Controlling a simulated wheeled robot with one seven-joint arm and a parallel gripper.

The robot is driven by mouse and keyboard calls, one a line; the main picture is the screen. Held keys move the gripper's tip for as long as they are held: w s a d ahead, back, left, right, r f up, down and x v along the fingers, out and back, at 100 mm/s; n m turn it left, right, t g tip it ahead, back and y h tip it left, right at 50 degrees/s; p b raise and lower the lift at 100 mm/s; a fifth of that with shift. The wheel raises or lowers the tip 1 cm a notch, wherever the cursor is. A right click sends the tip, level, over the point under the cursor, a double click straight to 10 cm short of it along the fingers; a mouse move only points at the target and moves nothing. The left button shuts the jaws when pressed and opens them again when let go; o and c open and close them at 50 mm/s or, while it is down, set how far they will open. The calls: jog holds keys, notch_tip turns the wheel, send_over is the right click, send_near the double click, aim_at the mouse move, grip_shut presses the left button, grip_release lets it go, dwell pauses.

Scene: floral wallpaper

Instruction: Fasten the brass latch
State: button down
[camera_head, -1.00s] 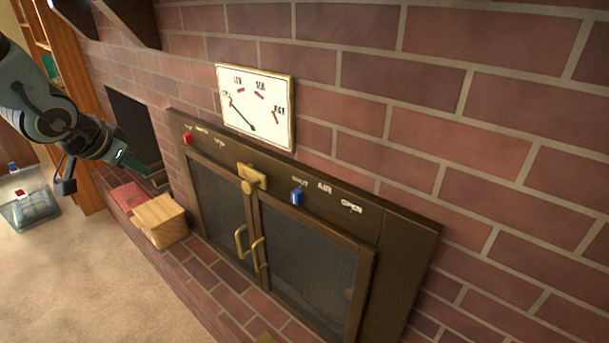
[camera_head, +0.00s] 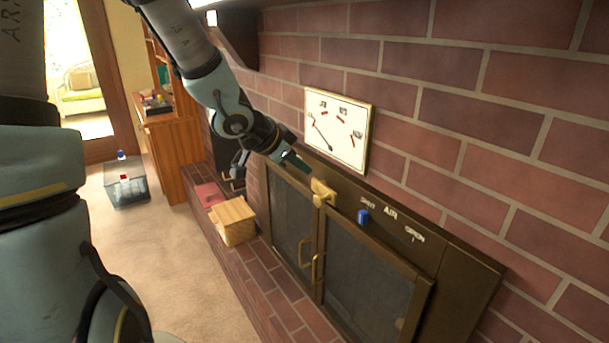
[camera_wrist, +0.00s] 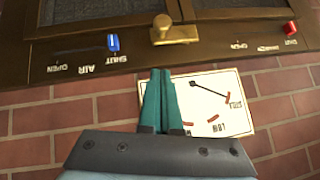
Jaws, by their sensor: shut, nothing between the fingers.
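The brass latch (camera_head: 322,192) sits at the top of the fireplace doors, where the two doors meet. It also shows in the wrist view (camera_wrist: 172,30), just beyond my fingertips. In the wrist view its bar extends to the right and a knob is at its left end. My gripper (camera_head: 298,162) is shut and empty, up and to the left of the latch in the head view. In the wrist view the green fingers (camera_wrist: 160,76) lie together, pointing toward the latch, with a visible gap to it. The two glass doors (camera_head: 368,275) look closed, with brass handles (camera_head: 311,268) side by side.
A blue air slider (camera_head: 363,216) is right of the latch. A red knob (camera_wrist: 291,28) shows in the wrist view. A white dial plate (camera_head: 338,130) hangs above the doors. A wooden box (camera_head: 233,222) stands on the hearth. The brick wall is close behind.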

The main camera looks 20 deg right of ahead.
jog(key=b, duration=0.2)
send_near(325, 196)
jog(key=d, duration=0.3)
jog(key=shift+w+f, duration=0.3)
jog(key=shift+f, duration=0.45)
jog(key=shift+w+f, duration=0.35)
jog(key=shift+f, duration=0.4)
jog(key=shift+f+b, duration=0.1)
jog(key=shift+b, duration=0.35)
